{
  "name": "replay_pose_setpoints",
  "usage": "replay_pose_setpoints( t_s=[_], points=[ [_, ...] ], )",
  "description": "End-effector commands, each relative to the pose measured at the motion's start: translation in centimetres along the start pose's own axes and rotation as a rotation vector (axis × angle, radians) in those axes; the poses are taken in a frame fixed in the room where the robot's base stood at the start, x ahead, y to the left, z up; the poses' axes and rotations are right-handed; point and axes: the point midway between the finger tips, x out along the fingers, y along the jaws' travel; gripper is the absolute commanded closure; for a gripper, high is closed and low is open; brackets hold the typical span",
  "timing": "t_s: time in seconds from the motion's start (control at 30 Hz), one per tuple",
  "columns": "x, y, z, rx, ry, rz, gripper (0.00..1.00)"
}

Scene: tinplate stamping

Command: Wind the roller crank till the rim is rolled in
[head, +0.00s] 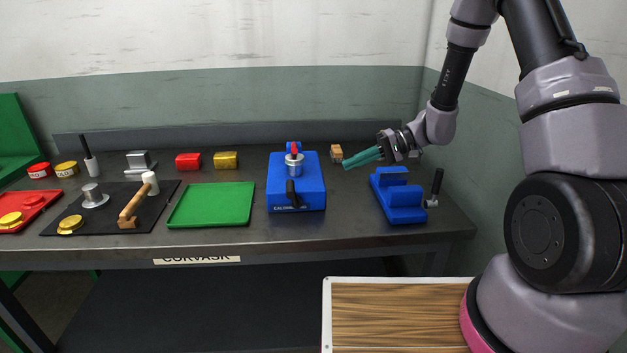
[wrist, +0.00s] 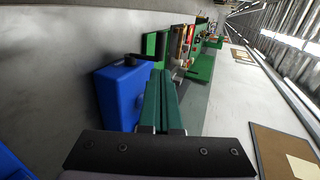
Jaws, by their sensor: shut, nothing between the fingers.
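A blue machine (head: 311,187) stands on the bench, carrying a silver cylinder (head: 293,166) with a red part on top. A black crank handle (head: 291,192) shows at its front. A second blue machine (head: 403,203) stands to the right, with an upright black-handled crank (head: 436,186) on its right side. I cannot tell for sure which is the roller. My gripper (head: 347,164) has green fingers, shut and empty, in the air between the two machines and toward the back. In the wrist view the shut fingers (wrist: 160,80) are beside a blue machine (wrist: 122,98).
A green tray (head: 212,222) lies left of the middle machine. A dark mat (head: 160,200) holds a mallet (head: 137,203) and a silver piece.

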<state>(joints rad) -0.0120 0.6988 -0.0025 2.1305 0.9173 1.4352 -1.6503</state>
Motion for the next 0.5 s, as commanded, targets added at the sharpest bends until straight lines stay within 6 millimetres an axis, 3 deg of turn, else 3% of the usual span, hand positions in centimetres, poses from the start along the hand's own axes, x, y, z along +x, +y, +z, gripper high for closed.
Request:
replay_pose_setpoints(
  t_s=[0.17, 0.5],
  points=[
    [2.0, -0.1, -0.1, 0.0, 0.001, -0.003, 1.0],
    [9.2, 0.0, 0.0, 0.0, -0.002, 0.0, 1.0]
  ],
)
